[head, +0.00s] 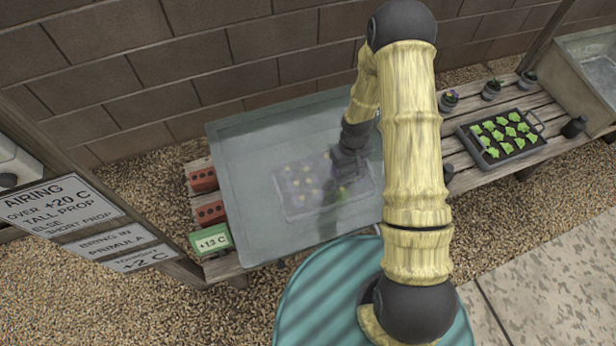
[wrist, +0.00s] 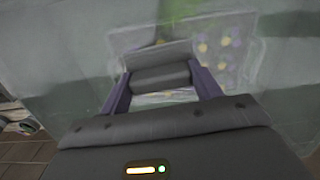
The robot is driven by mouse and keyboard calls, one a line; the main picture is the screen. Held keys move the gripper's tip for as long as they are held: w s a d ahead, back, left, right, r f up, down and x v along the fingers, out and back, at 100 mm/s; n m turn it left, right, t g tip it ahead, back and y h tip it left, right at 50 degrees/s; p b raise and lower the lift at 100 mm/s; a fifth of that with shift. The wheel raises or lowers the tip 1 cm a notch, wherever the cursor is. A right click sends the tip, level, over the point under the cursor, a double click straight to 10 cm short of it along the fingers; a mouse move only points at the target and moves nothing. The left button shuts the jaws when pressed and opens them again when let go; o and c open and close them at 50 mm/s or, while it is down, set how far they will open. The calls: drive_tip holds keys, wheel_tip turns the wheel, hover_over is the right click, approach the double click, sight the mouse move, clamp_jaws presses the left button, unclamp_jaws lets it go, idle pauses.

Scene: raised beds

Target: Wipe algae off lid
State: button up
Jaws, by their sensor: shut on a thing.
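The lid (head: 240,160) is a large, cloudy, translucent panel lying tilted over the bench in the head view. It fills most of the wrist view (wrist: 50,45). A faint green tint, which may be algae, shows on it near my gripper (head: 347,167) and at the top of the wrist view. My gripper's purple fingers (wrist: 162,80) are shut on a grey wiping tool (wrist: 160,76) with a dark rounded body and a paler flat edge. The tool is at or just above the lid; contact is not clear. My arm hides the lid's right part.
Under the lid a blurred tray (head: 290,208) holds yellow-flowered plants. Red bricks (head: 207,213) and a green +13 C sign (head: 212,240) stand at its left. A seedling tray (head: 462,137) and several pots sit on the bench at right. A brick wall (head: 200,75) stands behind.

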drive_tip(key=shift+w+d, duration=0.2)
drive_tip(key=shift+d, duration=0.4)
drive_tip(key=shift+w+d, duration=0.2)
drive_tip(key=shift+d, duration=0.4)
drive_tip(key=shift+r+p, duration=0.3)
drive_tip(key=shift+p, duration=0.25)
wheel_tip(320, 180, up, 3)
drive_tip(key=shift+r+p, duration=0.1)
drive_tip(key=shift+p, duration=0.8)
drive_tip(key=shift+r+p, duration=1.5)
drive_tip(key=shift+r, duration=0.5)
